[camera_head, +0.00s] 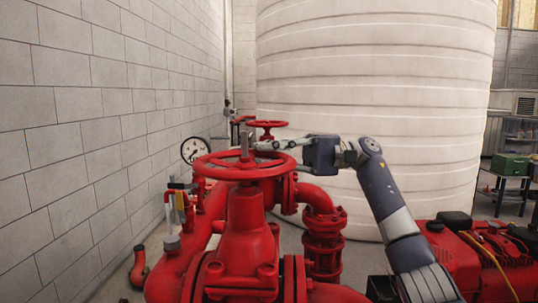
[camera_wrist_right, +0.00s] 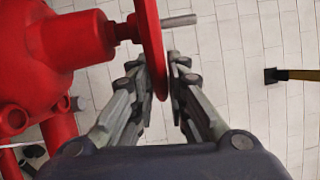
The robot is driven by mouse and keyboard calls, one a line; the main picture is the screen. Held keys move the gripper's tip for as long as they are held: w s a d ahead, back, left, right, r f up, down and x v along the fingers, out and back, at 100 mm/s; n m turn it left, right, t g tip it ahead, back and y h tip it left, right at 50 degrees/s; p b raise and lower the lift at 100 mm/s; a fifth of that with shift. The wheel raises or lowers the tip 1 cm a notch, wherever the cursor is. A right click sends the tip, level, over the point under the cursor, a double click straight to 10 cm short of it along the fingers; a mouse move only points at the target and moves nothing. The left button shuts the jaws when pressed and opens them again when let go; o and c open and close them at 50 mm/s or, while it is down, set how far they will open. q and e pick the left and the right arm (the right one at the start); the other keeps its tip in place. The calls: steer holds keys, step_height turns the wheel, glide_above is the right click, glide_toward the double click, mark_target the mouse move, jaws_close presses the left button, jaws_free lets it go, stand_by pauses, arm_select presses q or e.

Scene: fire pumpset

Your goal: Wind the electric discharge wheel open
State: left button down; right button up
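The large red discharge handwheel (camera_head: 246,172) lies level on top of the red valve (camera_head: 246,238), with a grey stem rising through its hub. My right gripper (camera_head: 262,145) reaches in from the right to the far right part of its rim. In the right wrist view the rim (camera_wrist_right: 156,55) shows edge-on between the two fingers (camera_wrist_right: 160,68). One finger lies on the valve side and the other on the stem side, both close against the rim; the gripper looks shut on it. My left gripper is in neither view.
A smaller red handwheel (camera_head: 267,124) stands behind. A pressure gauge (camera_head: 194,150) is at the left, near the block wall (camera_head: 80,130). A big white tank (camera_head: 375,90) fills the back. Red machinery (camera_head: 485,258) stands at the lower right, a green box (camera_head: 510,164) beyond.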

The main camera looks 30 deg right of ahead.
steer(key=shift+o, duration=1.3)
steer(key=shift+w, duration=0.1)
steer(key=shift+d, duration=0.3)
steer(key=s+d+f, duration=0.1)
steer(key=d, duration=1)
steer(key=shift+s, duration=0.3)
steer(key=shift+d, duration=0.1)
